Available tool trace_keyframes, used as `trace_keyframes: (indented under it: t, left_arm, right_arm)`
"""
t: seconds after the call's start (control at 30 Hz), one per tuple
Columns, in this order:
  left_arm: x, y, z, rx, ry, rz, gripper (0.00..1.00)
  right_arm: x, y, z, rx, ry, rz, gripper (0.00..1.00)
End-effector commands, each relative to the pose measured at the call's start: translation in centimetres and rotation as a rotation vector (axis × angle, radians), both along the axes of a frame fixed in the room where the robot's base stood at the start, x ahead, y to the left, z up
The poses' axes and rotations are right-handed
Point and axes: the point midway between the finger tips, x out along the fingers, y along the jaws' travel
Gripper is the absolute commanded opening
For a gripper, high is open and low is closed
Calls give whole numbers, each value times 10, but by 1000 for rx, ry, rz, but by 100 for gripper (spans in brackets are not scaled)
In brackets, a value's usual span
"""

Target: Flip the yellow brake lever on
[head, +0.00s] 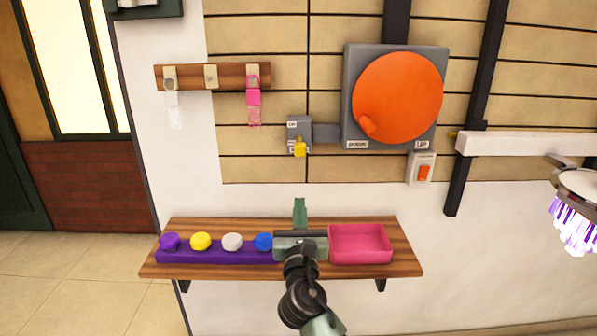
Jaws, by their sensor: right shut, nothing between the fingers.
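The yellow brake lever (299,147) is on a small grey switch box (293,126) on the tan wall panel, left of the big orange disc. The lever's yellow handle sits low on the box, by the lower of two small labels that are too small to read for certain. My right gripper (299,206) is shut and empty, its green fingers pointing up, below the lever and apart from it in the picture. It hides part of the wooden shelf. My left gripper is not in view.
A wooden shelf (406,262) holds a purple strip (215,254) with coloured knobs and a pink tray (360,256). The orange disc (398,97) and an orange rocker switch (424,173) are right of the lever. A wooden rack (190,76) with hanging tags is upper left.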

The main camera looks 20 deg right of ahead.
Motion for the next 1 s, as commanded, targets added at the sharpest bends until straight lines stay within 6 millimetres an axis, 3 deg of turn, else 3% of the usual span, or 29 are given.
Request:
trace_keyframes:
  t: [0.17, 0.6, 0.8, 1.0]
  left_arm:
    - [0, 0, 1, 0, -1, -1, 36]
    - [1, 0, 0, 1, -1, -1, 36]
    - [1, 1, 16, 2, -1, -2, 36]
    - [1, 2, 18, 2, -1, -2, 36]
  right_arm:
    - [15, -4, 4, 0, -1, 0, 0]
    - [97, -28, 27, 3, 0, 0, 0]
    - [94, -27, 56, 4, 0, 0, 0]
    - [94, -27, 62, 2, 0, 0, 0]
